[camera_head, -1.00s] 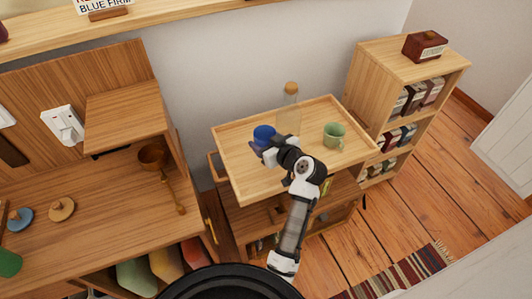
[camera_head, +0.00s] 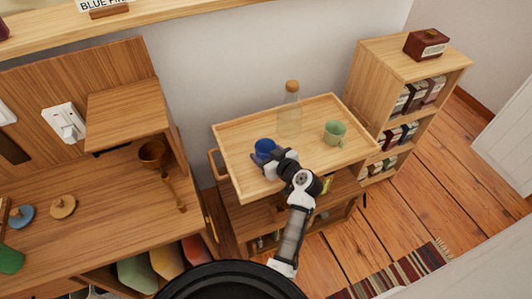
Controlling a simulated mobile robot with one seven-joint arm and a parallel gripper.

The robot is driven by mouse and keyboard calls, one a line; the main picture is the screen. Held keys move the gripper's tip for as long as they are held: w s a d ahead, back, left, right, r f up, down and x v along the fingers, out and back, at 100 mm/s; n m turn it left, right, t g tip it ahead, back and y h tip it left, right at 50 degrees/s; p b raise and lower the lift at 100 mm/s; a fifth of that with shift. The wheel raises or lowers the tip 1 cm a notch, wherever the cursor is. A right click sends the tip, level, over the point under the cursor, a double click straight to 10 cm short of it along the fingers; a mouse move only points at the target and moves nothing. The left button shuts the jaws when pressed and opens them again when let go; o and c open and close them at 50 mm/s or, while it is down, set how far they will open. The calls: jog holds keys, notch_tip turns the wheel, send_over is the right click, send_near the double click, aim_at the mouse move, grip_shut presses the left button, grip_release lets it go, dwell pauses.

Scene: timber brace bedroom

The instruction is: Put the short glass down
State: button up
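The short glass (camera_head: 265,147) is a small deep-blue cup, upright over the left part of the wooden tray top of the cart (camera_head: 235,135). My gripper (camera_head: 259,159) is at its near side, low over the tray, with its dark fingers around the lower part of the glass. The fingers are small and partly hidden, but the glass has moved with them, so the gripper looks shut on it. I cannot tell whether the glass's base touches the tray.
A clear corked bottle (camera_head: 290,115) stands behind on the tray, and a green mug (camera_head: 335,133) stands to the right. The tray has a raised rim. A shelf unit (camera_head: 391,68) is at right; a wooden desk (camera_head: 105,215) with a brown goblet (camera_head: 152,153) is at left.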

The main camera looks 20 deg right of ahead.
jog(key=o, duration=0.3)
